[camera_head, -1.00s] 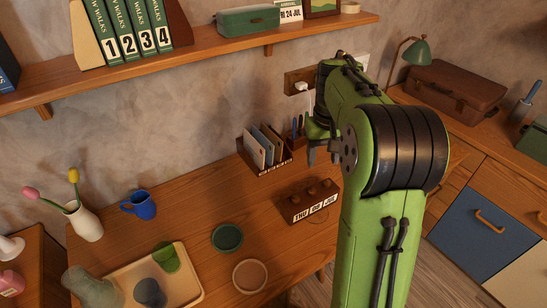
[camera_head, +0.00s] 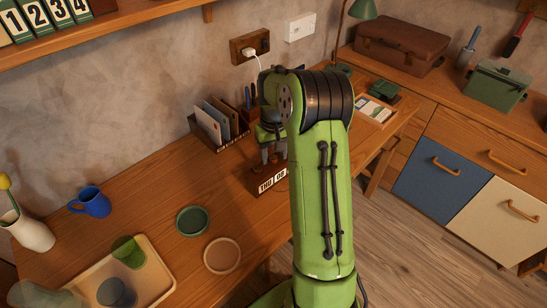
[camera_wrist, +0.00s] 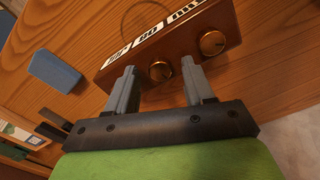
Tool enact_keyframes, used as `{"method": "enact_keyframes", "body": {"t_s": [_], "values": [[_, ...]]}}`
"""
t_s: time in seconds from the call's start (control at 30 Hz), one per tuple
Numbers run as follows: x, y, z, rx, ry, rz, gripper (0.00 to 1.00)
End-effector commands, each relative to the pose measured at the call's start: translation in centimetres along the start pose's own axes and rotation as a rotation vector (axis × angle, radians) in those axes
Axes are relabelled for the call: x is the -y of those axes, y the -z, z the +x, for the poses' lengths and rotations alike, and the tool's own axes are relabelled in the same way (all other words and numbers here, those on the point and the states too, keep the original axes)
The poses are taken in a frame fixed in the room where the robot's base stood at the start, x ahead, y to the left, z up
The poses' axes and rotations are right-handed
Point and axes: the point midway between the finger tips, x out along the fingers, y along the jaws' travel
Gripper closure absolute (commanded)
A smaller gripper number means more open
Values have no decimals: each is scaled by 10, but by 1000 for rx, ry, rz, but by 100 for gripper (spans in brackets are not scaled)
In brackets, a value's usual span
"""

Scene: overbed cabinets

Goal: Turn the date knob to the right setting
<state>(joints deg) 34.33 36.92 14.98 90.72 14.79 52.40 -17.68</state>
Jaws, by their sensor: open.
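The date block (camera_head: 262,193) is a brown wooden box on the desk, mostly hidden by my arm in the head view. Its white labels read THU and 08 there. In the wrist view the block (camera_wrist: 110,75) appears upside down, with THU, 08 and JUL labels. The brass middle knob (camera_wrist: 162,69), in line with 08, sits between my fingertips. The knob by THU (camera_wrist: 212,42) lies to the right of the right finger. The third knob is not visible, probably behind the left finger. My gripper (camera_wrist: 160,75) is open around the middle knob; contact cannot be told.
A letter rack (camera_head: 220,125) stands behind the block. Green (camera_head: 193,221) and tan (camera_head: 222,255) round coasters, a tray (camera_head: 160,285) and a blue mug (camera_head: 92,202) lie to the left. A blue box (camera_wrist: 54,70) lies near the block in the wrist view.

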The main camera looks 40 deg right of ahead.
Motion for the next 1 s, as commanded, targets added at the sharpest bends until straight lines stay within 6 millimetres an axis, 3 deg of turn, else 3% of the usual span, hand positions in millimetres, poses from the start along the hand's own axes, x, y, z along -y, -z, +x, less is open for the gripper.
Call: {"method": "enact_keyframes", "body": {"t_s": [0.27,0.63,0.77,1.0], "values": [[0,0,3,-1,0,0,47],[0,0,2,-1,0,-1,100],[0,0,2,0,0,27,100],[1,0,1,1,1,302,100]]}}
